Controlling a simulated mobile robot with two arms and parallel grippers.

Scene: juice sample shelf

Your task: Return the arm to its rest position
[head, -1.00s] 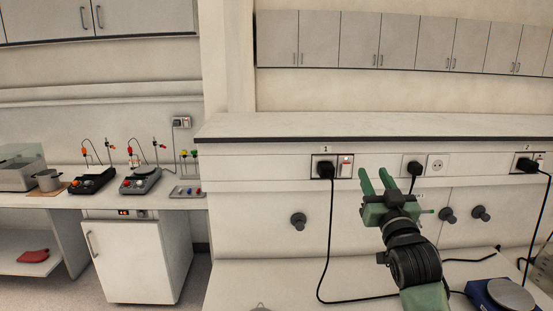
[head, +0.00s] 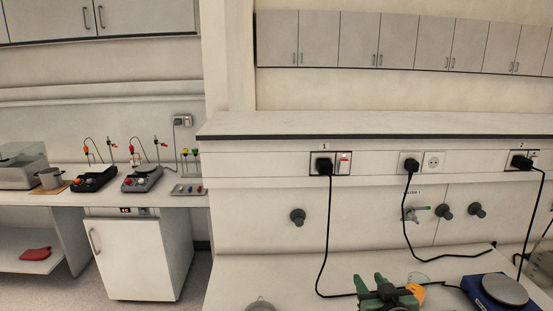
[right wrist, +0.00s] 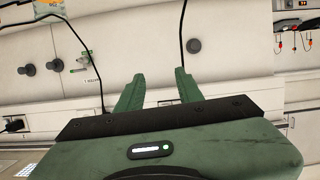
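My right gripper (head: 370,282) is low in the head view, over the front bench, with its two green fingers apart and nothing between them. In the right wrist view the fingers (right wrist: 158,85) also stand open and empty, with the pale wall panel behind them. The rest of the right arm is below the head view's edge. My left gripper is in neither view.
The bench (head: 250,272) has a blue scale (head: 500,290) at right and an orange-and-clear item (head: 415,290) close beside my right gripper. Black cables hang from the sockets (head: 323,165). Round knobs (head: 297,217) stick out of the panel. The bench's left part is mostly clear.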

